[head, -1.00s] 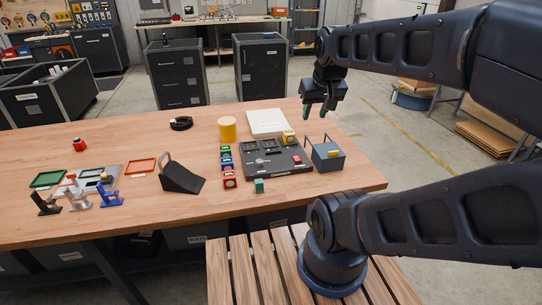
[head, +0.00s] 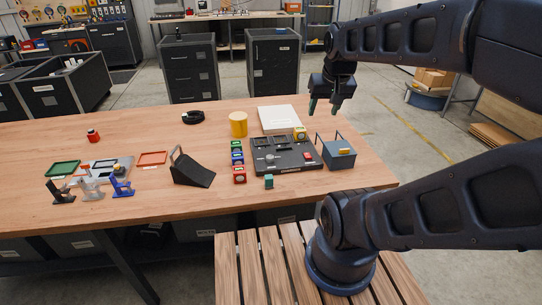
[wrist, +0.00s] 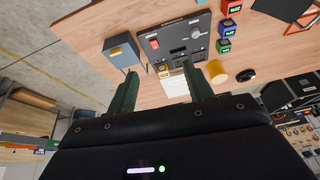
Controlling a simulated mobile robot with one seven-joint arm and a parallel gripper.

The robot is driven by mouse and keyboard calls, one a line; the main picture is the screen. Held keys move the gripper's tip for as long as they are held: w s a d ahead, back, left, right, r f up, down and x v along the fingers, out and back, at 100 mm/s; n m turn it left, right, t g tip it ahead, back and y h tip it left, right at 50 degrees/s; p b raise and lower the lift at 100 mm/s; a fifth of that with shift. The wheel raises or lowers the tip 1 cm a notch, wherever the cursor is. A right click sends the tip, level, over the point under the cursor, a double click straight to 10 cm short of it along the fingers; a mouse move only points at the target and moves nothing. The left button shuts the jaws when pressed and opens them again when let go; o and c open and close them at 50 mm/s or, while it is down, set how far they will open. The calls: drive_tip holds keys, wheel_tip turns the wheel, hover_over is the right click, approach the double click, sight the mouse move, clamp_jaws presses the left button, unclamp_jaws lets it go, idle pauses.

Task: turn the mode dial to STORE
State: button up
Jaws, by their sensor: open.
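The dark control panel (head: 283,163) lies on the right part of the wooden table. The mode dial (head: 270,158) looks like a small light knob on the panel's left side; it also shows in the wrist view (wrist: 196,31). Its setting and the STORE label are too small to read. A red button (head: 308,155) sits on the panel's right. My gripper (head: 324,107) is open and empty, in the air above and behind the panel's right side, apart from it. In the wrist view its green fingertips (wrist: 157,75) stand wide apart.
A blue-grey box with raised handles (head: 341,154) stands right of the panel. Several coloured blocks (head: 238,160) line its left side, with a teal block (head: 269,182) in front. A yellow cylinder (head: 238,125) and white board (head: 279,116) are behind. A black wedge (head: 193,172) stands further left.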

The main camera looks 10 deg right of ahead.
drive_tip(key=w+a+f+m+g+y, duration=0.1)
drive_tip(key=w+a+f+m+g, duration=0.25)
drive_tip(key=w+f+m, duration=0.55)
drive_tip(key=m+g+y, duration=0.1)
drive_tip(key=m+y, duration=0.2)
drive_tip(key=m, duration=0.6)
approach(270, 156)
drive_tip(key=shift+y, duration=0.3)
drive_tip(key=shift+d+x, duration=0.15)
drive_tip(key=shift+x, duration=2)
drive_tip(key=shift+d+x, duration=0.15)
drive_tip(key=shift+x, duration=1.95)
drive_tip(key=shift+s+f, duration=0.1)
drive_tip(key=shift+f, duration=0.05)
drive_tip(key=c, duration=1)
